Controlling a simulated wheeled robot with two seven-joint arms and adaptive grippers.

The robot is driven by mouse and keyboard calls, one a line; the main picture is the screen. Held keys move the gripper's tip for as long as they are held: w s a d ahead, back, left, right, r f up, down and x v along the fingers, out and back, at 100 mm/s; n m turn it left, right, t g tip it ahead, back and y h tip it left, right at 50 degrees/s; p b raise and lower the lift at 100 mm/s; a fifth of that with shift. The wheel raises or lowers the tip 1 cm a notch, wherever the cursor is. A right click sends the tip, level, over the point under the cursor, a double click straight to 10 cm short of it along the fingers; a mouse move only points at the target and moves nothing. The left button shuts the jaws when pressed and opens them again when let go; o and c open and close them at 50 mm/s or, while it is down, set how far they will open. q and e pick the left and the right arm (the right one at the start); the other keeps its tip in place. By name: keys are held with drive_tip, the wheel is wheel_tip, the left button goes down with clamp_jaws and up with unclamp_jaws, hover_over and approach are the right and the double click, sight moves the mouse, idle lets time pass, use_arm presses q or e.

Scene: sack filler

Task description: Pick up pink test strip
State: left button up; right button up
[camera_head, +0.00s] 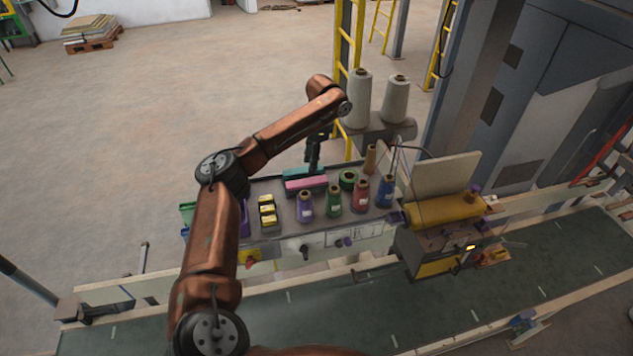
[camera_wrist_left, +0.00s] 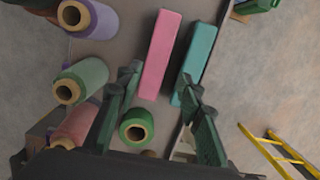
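The pink test strip (camera_head: 306,184) is a long block lying on the grey tray top of the bench, beside a teal strip (camera_head: 300,172). In the left wrist view the pink strip (camera_wrist_left: 160,55) lies ahead of the fingertips, roughly between their lines, and the teal strip (camera_wrist_left: 196,58) lies to its right. My left gripper (camera_head: 313,160) points down just behind the strips. In the left wrist view its two fingers (camera_wrist_left: 160,82) are spread apart with nothing held between them. The right finger overlaps the near end of the teal strip. My right gripper is out of view.
Purple (camera_head: 305,207), green (camera_head: 334,200), red (camera_head: 360,195) and blue (camera_head: 384,191) thread cones stand in front of the strips. A green tape roll (camera_head: 348,180) lies right of the pink strip. Yellow blocks (camera_head: 267,213) sit left. Large grey cones (camera_head: 358,98) stand behind.

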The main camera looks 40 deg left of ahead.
sight(307, 181)
use_arm(q)
drive_tip(key=shift+d, duration=0.4)
drive_tip(key=f+p, duration=0.1)
drive_tip(key=f, duration=0.1)
drive_tip(key=f+p, duration=0.1)
drive_tip(key=f, duration=0.1)
drive_tip(key=s+a+f+p, duration=0.1)
drive_tip(key=f, duration=0.1)
drive_tip(key=shift+s+a, duration=0.1)
drive_tip(key=shift+s+a+f, duration=0.1)
drive_tip(key=shift+f, duration=0.6)
drive_tip(key=shift+c, duration=0.5)
drive_tip(key=shift+c, duration=0.7)
drive_tip(key=c, duration=0.7)
